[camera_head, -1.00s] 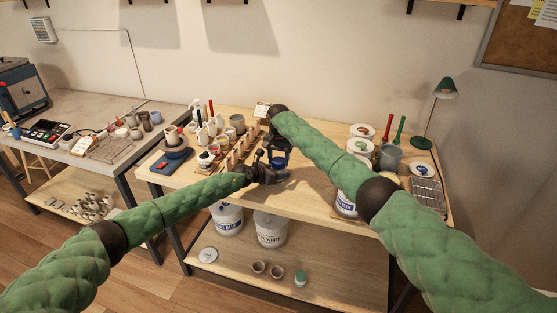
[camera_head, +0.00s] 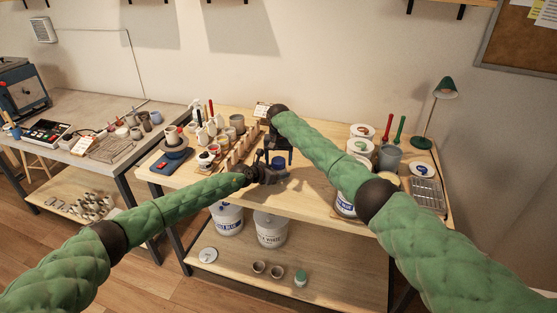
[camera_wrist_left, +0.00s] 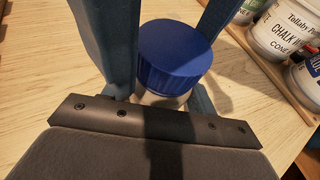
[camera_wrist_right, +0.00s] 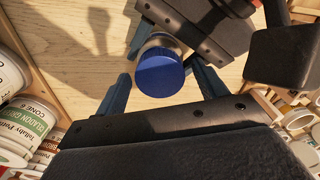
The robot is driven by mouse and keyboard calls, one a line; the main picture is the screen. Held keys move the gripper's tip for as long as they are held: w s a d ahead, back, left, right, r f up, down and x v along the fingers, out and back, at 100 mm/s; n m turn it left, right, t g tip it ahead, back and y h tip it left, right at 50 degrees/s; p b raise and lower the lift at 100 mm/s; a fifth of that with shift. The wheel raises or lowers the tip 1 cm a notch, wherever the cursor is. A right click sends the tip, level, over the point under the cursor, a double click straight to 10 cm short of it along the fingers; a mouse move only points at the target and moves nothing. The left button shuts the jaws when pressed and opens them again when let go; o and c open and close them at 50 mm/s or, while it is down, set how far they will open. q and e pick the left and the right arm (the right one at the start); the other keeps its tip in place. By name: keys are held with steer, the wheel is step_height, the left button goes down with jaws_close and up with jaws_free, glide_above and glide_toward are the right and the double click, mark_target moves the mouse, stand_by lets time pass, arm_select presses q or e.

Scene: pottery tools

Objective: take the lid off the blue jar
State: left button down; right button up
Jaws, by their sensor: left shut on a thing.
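The blue jar's round, ridged blue lid (camera_wrist_left: 177,57) sits on a pale jar body (camera_wrist_left: 163,100), mostly hidden below it. My left gripper (camera_head: 270,176) is shut on the jar, its fingers either side beneath the lid. My right gripper (camera_head: 279,157) is above the jar. In the right wrist view the lid (camera_wrist_right: 160,70) lies between its two spread fingers, with a gap visible on both sides. The lid appears level and on the jar. In the head view the grippers largely hide the jar.
The jar is at the wooden table's (camera_head: 315,202) front middle. Small pots and a wooden rack (camera_head: 240,148) stand to the left. Labelled tubs (camera_wrist_left: 283,30) and a grey pot (camera_head: 388,157) stand to the right. Bare wood lies around the jar.

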steer(key=shift+r, duration=2.2)
steer(key=shift+c, duration=0.3)
steer(key=shift+w+a+r+m, duration=0.1)
steer(key=shift+a+r+m, duration=0.15)
steer(key=shift+r, duration=0.2)
steer(key=shift+a+r+m, duration=0.2)
steer(key=shift+r+m, duration=0.05)
steer(key=shift+r, duration=0.2)
steer(key=shift+r+m, duration=0.5)
steer(key=shift+r, duration=0.1)
steer(key=shift+d+r+m, duration=0.3)
steer(key=shift+d+m, duration=0.05)
steer(key=shift+m, duration=0.15)
steer(key=shift+d+f, duration=0.15)
steer(key=shift+f, duration=3.85)
steer(key=shift+c, duration=0.2)
